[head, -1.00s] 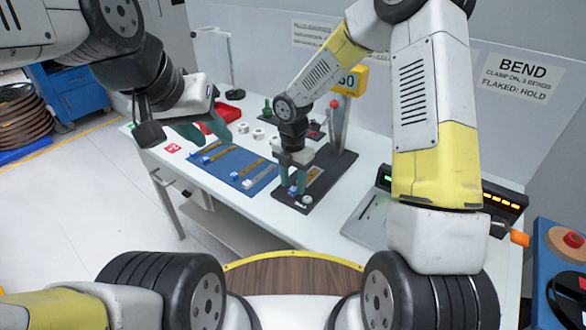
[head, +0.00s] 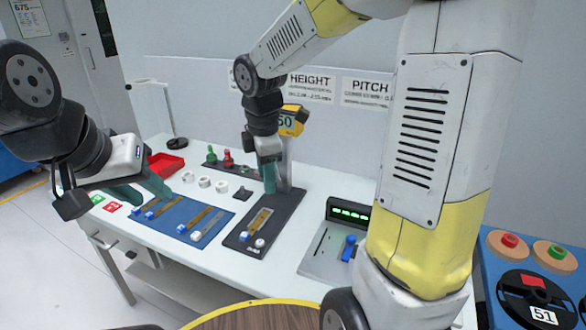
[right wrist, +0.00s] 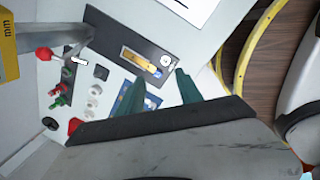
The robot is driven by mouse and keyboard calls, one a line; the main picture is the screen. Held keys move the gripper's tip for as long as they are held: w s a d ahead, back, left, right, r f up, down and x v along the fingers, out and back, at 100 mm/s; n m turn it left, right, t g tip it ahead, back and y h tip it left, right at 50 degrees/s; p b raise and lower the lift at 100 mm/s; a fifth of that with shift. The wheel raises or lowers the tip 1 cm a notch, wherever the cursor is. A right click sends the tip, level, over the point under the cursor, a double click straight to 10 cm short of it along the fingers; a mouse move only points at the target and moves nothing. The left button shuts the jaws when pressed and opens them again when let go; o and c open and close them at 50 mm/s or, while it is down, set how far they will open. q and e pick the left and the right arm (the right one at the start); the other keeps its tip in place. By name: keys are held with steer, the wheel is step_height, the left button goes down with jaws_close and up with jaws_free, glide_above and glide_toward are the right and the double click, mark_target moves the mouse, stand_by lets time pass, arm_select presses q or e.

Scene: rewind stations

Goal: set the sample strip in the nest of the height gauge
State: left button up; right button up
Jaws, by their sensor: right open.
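The height gauge has a dark base (head: 284,211), an upright post and a yellow display (head: 291,121). A brass-coloured sample strip (head: 259,220) with a blue end lies lengthwise on the base, apparently in the nest. A white round knob (head: 260,243) stands beside its near end. The strip also shows in the right wrist view (right wrist: 138,59). My right gripper (head: 269,187) is open and empty, above the far part of the base; its two fingers (right wrist: 159,91) are spread in the wrist view. My left gripper (head: 142,191) is open and empty near the blue mat's far left corner.
The blue mat (head: 170,224) left of the gauge holds several strips with blue or white ends. White rings (head: 204,181), a red tray (head: 165,166) and a small dark block (head: 243,193) lie behind. A grey device with green lights (head: 349,213) stands to the right.

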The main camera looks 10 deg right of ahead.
steer(key=s+d+r+m+t+y, duration=0.1)
steer(key=s+d+r+m+t, duration=0.1)
steer(key=s+m, duration=0.5)
steer(key=s+d+r+m+t+y, duration=0.1)
steer(key=s+d+r+m, duration=0.4)
steer(key=m, duration=0.6)
steer(key=shift+s+d+r+m+t, duration=0.15)
steer(key=shift+s+r+m+t, duration=0.25)
steer(key=shift+s+r+t, duration=0.6)
steer(key=shift+s+f+g, duration=0.2)
steer(key=shift+s+g, duration=0.05)
steer(key=shift+g, duration=0.05)
steer(key=shift+c, duration=0.2)
